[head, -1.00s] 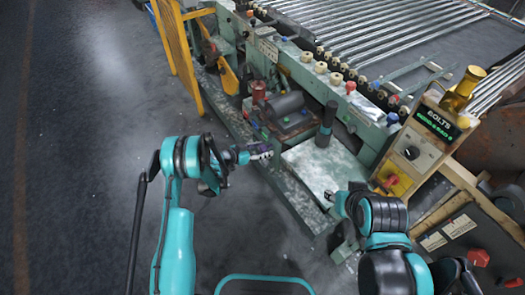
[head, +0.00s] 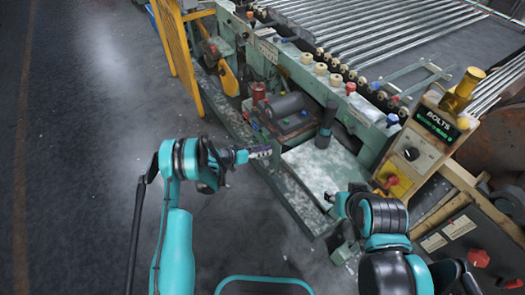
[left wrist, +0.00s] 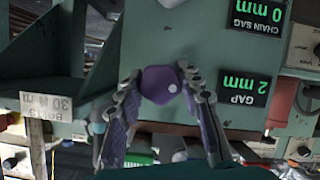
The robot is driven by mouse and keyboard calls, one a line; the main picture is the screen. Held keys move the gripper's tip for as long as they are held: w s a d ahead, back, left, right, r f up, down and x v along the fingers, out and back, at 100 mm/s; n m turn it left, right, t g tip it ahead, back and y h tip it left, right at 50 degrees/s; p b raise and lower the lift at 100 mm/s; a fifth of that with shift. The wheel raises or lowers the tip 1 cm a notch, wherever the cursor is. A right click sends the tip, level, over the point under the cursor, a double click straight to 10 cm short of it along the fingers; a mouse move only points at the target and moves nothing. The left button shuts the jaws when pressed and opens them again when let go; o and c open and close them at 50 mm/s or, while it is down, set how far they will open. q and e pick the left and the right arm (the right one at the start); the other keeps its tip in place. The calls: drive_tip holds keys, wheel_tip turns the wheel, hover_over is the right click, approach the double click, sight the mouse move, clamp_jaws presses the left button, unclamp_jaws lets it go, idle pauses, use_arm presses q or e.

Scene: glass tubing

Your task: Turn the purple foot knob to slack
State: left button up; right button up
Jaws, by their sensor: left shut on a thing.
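In the head view my left gripper (head: 262,152) reaches the machine's near side, and the knob is too small to make out there. My right gripper (head: 335,200) is by the pale plate (head: 322,170), apart from the knob; its fingers are too small to read.
In the left wrist view, upside-down displays read chain sag 0 mm (left wrist: 257,12) and gap 2 mm (left wrist: 245,85). In the head view a bolts console (head: 425,135) stands right and a yellow frame (head: 175,50) left. The floor (head: 90,110) at left is clear.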

use_arm(q)
drive_tip(key=n+g+h, duration=0.1)
drive_tip(key=n, duration=0.2)
drive_tip(key=shift+g+h, duration=0.3)
drive_tip(key=shift+n, duration=0.3)
drive_tip(key=o, duration=1.2)
drive_tip(key=shift+c, duration=0.2)
drive_tip(key=shift+a, duration=0.15)
drive_tip(key=v, duration=1.1)
drive_tip(key=shift+a, duration=0.35)
drive_tip(key=shift+s+r, duration=0.1)
drive_tip(key=shift+r, duration=0.05)
